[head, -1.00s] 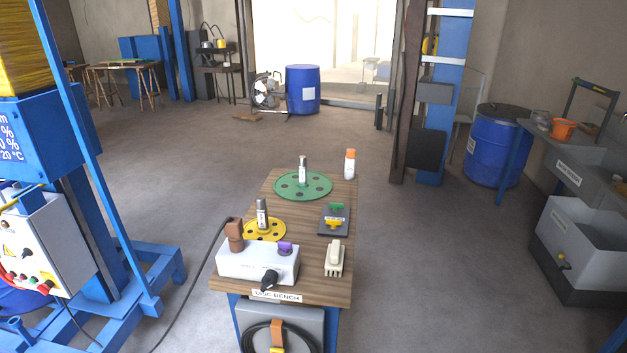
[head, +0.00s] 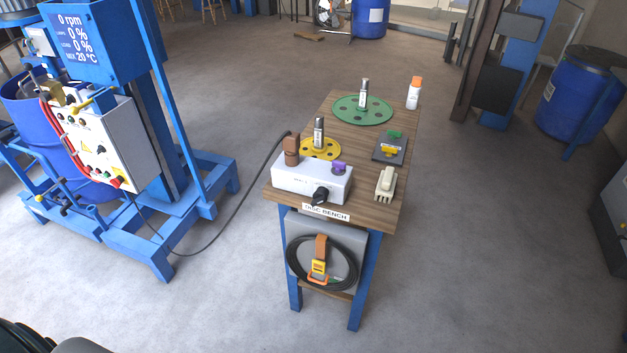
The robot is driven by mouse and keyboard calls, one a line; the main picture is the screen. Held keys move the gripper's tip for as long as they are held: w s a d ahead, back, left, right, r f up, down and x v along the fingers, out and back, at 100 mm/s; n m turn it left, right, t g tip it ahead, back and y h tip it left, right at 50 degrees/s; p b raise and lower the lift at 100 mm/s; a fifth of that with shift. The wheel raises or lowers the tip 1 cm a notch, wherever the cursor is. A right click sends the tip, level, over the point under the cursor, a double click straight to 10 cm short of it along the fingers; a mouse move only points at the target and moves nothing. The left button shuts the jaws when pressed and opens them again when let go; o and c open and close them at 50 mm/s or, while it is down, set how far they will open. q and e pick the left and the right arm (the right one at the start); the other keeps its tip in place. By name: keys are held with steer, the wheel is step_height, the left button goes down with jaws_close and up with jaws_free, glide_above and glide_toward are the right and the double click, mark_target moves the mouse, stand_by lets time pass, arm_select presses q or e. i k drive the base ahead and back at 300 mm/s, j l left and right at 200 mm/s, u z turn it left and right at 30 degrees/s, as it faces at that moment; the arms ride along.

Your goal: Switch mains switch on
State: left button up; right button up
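The blue mixer stand (head: 165,110) is at the left, with a light grey control panel (head: 108,150) carrying small buttons and knobs. A red and yellow knob (head: 118,183) sits at the panel's lower right corner. A display (head: 78,38) above reads 0 rpm, 0 %, 0 % and 20 °C. A white box (head: 312,183) on the disc bench carries a brown plug (head: 291,150), a purple part (head: 339,168) and a black plug or knob (head: 320,195). I cannot tell which control is the mains switch, nor its position. Neither gripper is in view.
The wooden disc bench (head: 385,210) stands in the middle, bearing a green disc (head: 345,112) and a yellow disc (head: 330,155). A black cable (head: 232,215) runs from it across the floor to the mixer. Floor is free before the stand and right of the bench.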

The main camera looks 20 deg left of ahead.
mark_target(116, 183)
steer(key=u, duration=1.95)
steer(key=i+j+z, duration=0.2)
steer(key=i, duration=0.35)
steer(key=i+j+z, duration=0.2)
steer(key=i, duration=0.3)
steer(key=i+l, duration=0.05)
